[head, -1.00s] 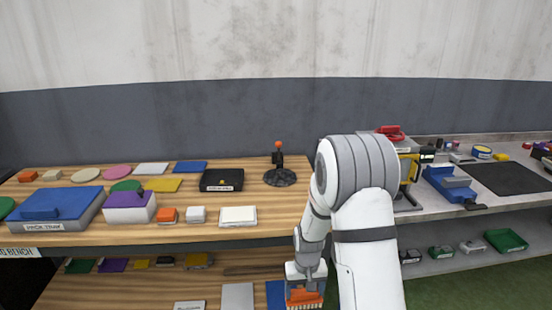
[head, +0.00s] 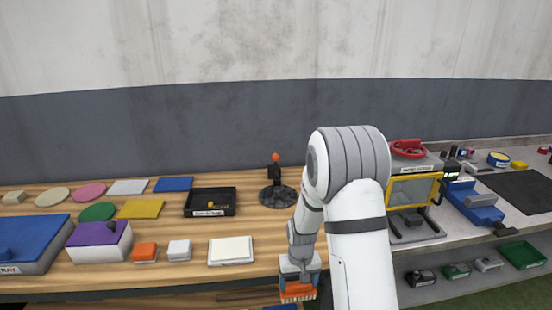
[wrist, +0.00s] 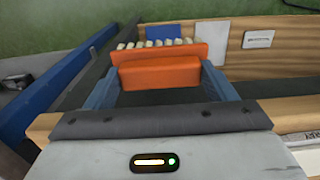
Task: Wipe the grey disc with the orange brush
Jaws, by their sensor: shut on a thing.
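My gripper (head: 298,279) is shut on the orange brush (head: 298,292) at the front edge of the wooden bench. In the wrist view the brush (wrist: 160,72) sits between the two blue-grey fingers, its pale bristles pointing away from the palm. On the bench, behind and left of my gripper, a dark grey, mottled round disc (head: 284,203) lies flat. A black post with an orange knob (head: 276,172) stands at it. The disc and brush are apart. My arm hides the bench just right of the disc.
Left of the disc stand a black tray (head: 192,208), a white block (head: 231,251) and a purple-topped box (head: 100,240). Right of my arm are a yellow-framed screen (head: 412,190) and a red handwheel (head: 409,149). Bare wood shows between the white block and the disc.

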